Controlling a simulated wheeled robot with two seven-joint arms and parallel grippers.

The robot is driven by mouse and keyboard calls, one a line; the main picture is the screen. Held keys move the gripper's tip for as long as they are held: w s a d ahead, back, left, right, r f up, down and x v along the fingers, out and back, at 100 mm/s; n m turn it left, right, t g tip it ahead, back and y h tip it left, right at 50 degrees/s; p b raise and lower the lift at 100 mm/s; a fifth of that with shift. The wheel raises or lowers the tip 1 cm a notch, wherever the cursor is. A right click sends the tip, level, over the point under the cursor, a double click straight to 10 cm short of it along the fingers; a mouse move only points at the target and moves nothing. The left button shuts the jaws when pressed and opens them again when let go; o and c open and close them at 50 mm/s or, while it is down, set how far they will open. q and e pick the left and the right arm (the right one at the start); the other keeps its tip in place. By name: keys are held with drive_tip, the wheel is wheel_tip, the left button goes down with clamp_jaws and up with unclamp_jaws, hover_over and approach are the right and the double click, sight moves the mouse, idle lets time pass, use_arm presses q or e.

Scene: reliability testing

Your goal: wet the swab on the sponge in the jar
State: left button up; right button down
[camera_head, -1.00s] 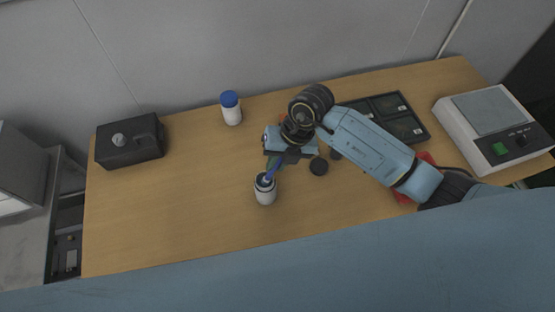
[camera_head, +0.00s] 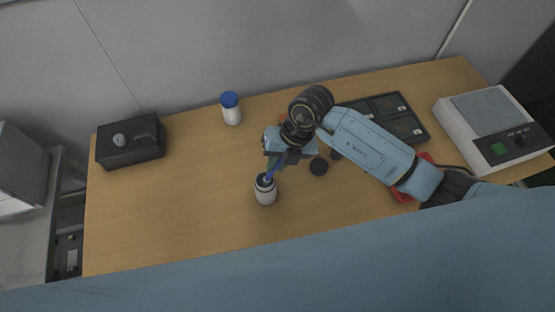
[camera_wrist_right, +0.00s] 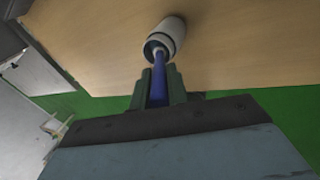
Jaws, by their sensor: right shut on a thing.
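My right gripper (camera_head: 277,162) is shut on the blue handle of the swab (camera_head: 269,174), above and just behind the open jar. The white jar (camera_head: 265,192) stands upright on the table, with a dark rim. In the right wrist view the blue swab (camera_wrist_right: 158,80) sits between the gripper fingers (camera_wrist_right: 159,85) and its pale tip points into the mouth of the jar (camera_wrist_right: 167,36). The sponge is hidden inside the jar, and I cannot tell whether the tip touches it. My left gripper is not in view.
A white bottle with a blue cap (camera_head: 231,108) stands at the back. A black box (camera_head: 130,143) is at the left, a dark compartment tray (camera_head: 388,115) and a scale (camera_head: 492,125) at the right. The table's front left is clear.

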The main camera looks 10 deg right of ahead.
drive_tip(key=shift+r+p, duration=3.05)
drive_tip(key=shift+r, duration=0.45)
